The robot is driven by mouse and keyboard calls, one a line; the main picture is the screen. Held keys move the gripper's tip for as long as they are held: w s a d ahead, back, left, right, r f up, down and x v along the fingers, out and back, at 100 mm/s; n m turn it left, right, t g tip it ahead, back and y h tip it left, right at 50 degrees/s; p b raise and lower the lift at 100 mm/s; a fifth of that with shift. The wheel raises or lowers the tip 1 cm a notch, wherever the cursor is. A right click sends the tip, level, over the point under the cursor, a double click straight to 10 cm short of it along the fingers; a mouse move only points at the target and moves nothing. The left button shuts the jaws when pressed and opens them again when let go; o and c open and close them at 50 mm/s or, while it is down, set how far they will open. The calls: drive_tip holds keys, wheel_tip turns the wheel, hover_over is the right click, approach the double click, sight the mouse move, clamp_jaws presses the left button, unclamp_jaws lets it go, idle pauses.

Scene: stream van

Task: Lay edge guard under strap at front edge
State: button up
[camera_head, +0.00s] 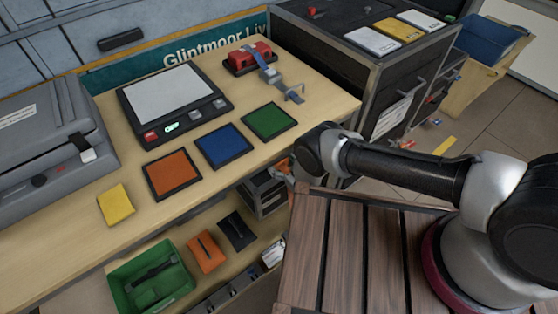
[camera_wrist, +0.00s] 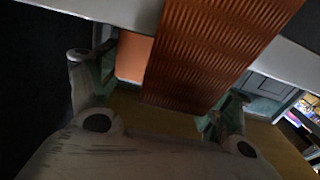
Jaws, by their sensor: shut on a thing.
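My gripper (camera_wrist: 160,82) is shut on an orange ribbed piece (camera_wrist: 208,45), which looks like the edge guard. The piece stands between the two fingers and runs up out of the wrist view. In the head view my gripper (camera_head: 280,172) is mostly hidden behind my arm, below the bench's front edge, with a bit of orange (camera_head: 284,165) beside it. The strap is not clear in the wrist view.
The wooden bench (camera_head: 75,225) carries a scale (camera_head: 172,100), orange (camera_head: 172,175), blue (camera_head: 223,146) and green (camera_head: 269,121) pads, a yellow pad (camera_head: 116,205) and a grey case (camera_head: 50,140). A green bin (camera_head: 150,278) stands on the shelf below. A dark cabinet (camera_head: 350,75) stands beyond the bench's right end.

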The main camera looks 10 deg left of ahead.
drive_tip(key=shift+f, duration=0.1)
drive_tip(key=o, duration=1.1)
drive_tip(key=v, duration=1.2)
drive_tip(key=shift+w, duration=0.1)
